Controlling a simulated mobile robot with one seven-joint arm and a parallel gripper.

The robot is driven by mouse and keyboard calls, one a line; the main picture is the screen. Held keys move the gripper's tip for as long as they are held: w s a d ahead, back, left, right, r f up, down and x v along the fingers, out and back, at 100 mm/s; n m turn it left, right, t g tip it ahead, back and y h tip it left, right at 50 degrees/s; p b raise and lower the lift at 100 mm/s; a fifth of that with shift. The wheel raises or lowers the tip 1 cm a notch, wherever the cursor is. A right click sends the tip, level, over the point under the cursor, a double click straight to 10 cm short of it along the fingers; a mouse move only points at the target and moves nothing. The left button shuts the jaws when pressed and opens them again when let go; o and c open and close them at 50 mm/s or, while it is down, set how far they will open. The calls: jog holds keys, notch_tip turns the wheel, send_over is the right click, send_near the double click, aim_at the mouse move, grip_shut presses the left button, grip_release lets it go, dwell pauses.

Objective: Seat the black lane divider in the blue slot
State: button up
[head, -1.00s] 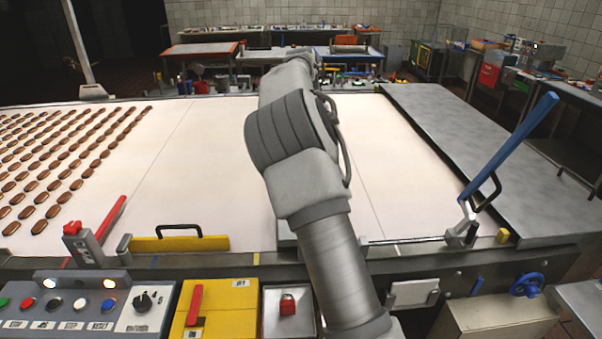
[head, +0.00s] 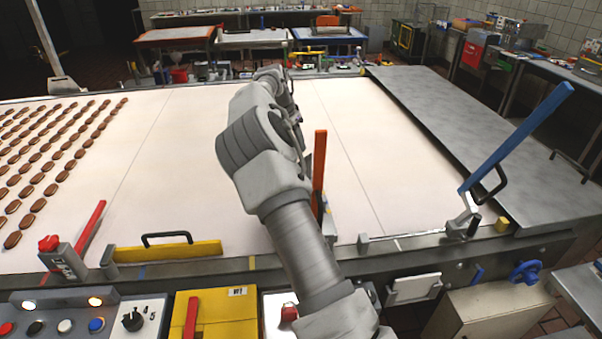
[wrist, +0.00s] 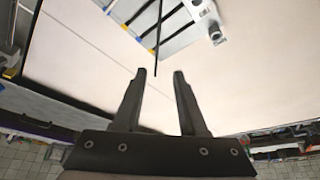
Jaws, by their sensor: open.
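My gripper (wrist: 161,74) is open and empty in the wrist view, with pale belt surface showing between its fingers. A thin black bar (wrist: 157,40), which may be the lane divider, runs down from the top edge and ends close to the gap between the fingertips, apparently apart from them. Beyond it is a grey metal plate (wrist: 190,36) with dark strips. A small blue mark (wrist: 107,5) shows at the upper left; I cannot tell whether it marks the blue slot. My arm hides part of the belt there.
The belt (head: 370,150) is wide and mostly clear, with rows of brown biscuits (head: 40,160) at left. An upright orange bar (head: 319,165) stands beside my arm. A blue lever (head: 515,140) rises at right; a yellow bar (head: 165,250) lies along the near edge.

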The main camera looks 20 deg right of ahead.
aim_at(304, 166)
jog(key=x, duration=0.3)
jog(key=p+x, duration=0.1)
jog(key=x, duration=0.2)
jog(key=s+p+x, duration=0.1)
jog(key=x, duration=0.3)
jog(key=shift+a+f, duration=0.15)
jog(key=shift+w+f, duration=0.2)
jog(key=shift+f, duration=0.25)
jog(key=shift+f+b, duration=0.3)
jog(key=shift+b, duration=0.05)
jog(key=shift+c, duration=0.3)
grip_shut()
dwell(1.1)
